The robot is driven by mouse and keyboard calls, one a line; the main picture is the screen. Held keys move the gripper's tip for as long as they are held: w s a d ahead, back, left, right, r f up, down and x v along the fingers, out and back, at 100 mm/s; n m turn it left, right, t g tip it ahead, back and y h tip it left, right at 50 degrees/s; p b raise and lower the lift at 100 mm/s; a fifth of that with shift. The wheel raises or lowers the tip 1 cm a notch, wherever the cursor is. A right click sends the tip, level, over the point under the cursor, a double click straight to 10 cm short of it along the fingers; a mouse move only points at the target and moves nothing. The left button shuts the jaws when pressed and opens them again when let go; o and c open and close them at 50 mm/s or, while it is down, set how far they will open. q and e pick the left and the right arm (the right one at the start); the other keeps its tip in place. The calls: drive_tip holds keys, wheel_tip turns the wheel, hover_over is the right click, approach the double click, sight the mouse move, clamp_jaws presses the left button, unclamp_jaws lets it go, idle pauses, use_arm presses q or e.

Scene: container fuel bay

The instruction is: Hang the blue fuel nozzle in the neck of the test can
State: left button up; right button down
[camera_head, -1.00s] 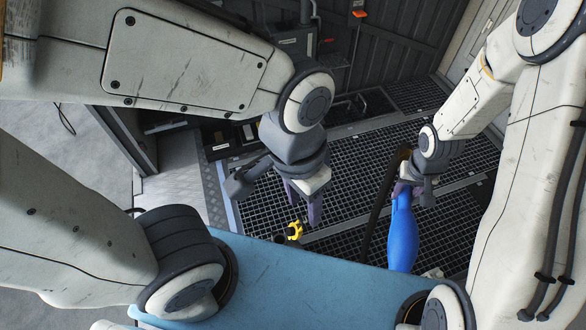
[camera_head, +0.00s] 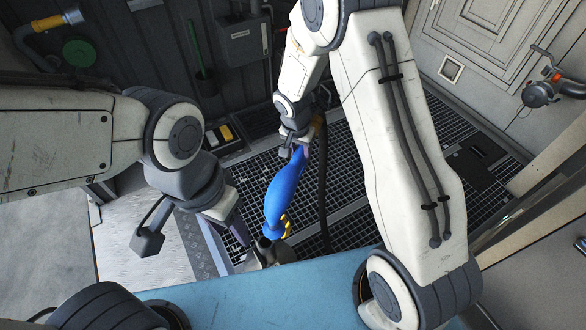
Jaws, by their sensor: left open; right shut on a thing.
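My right gripper (camera_head: 300,150) is shut on the upper end of the blue fuel nozzle (camera_head: 283,192). The nozzle hangs steeply tilted, its lower end toward the lower left, above the floor grating. A dark and grey metal part (camera_head: 264,251) shows below its lower end; I cannot tell whether it is the spout or part of the test can. A small yellow part (camera_head: 286,227) shows just behind the nozzle, partly hidden. The test can itself is not clearly visible. My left gripper (camera_head: 230,228) is open and empty, left of the nozzle's lower end.
A black hose (camera_head: 323,195) runs down right of the nozzle. My blue base deck edges the near side. A pipe fitting (camera_head: 540,92) sticks out at right. Grating (camera_head: 352,200) lies open right of the hose.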

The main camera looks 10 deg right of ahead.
drive_tip(key=w+f+b, duration=0.1)
drive_tip(key=a+f+m, duration=0.1)
drive_tip(key=shift+w+a+f+m+b, duration=0.2)
drive_tip(key=shift+w+f+m+b, duration=0.1)
drive_tip(key=shift+w+b, duration=0.1)
use_arm(q)
wheel_tip(320, 180, down, 7)
drive_tip(key=b, duration=0.4)
drive_tip(key=shift+f, duration=0.15)
use_arm(e)
drive_tip(key=shift+f, duration=2.65)
use_arm(q)
drive_tip(key=shift+f+b, duration=0.5)
drive_tip(key=shift+b, duration=0.1)
use_arm(e)
drive_tip(key=shift+f, duration=0.25)
drive_tip(key=shift+f, duration=0.1)
